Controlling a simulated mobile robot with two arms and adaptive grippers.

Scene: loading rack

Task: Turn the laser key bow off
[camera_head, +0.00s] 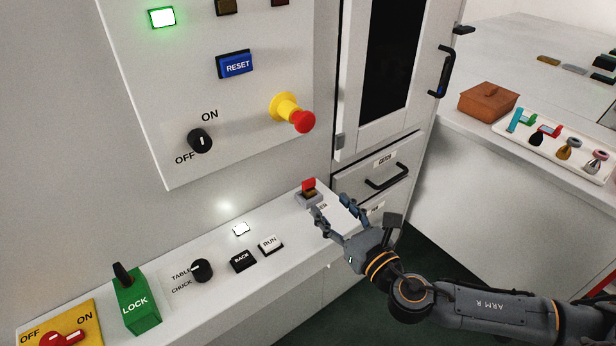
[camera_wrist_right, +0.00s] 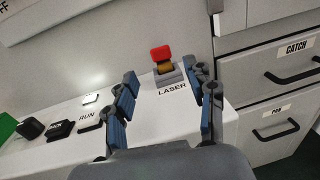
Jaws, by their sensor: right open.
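The laser key has a red bow (camera_head: 309,184) above a brass-coloured part, set in a grey block at the right end of the white ledge. In the right wrist view the red bow (camera_wrist_right: 161,53) stands ahead, with the label LASER below its block. My right gripper (camera_head: 331,207) is open and empty, just in front of the key and apart from the bow. In the right wrist view its two fingers (camera_wrist_right: 166,80) spread to either side of the key. My left gripper is out of view.
The white ledge (camera_head: 215,270) also carries RUN and BACK buttons, a TABLE/CHUCK knob (camera_head: 202,270) and a green LOCK block (camera_head: 135,305). A panel with a red-and-yellow stop button (camera_head: 293,113) rises behind. Drawers with black handles (camera_head: 387,177) stand right of the key.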

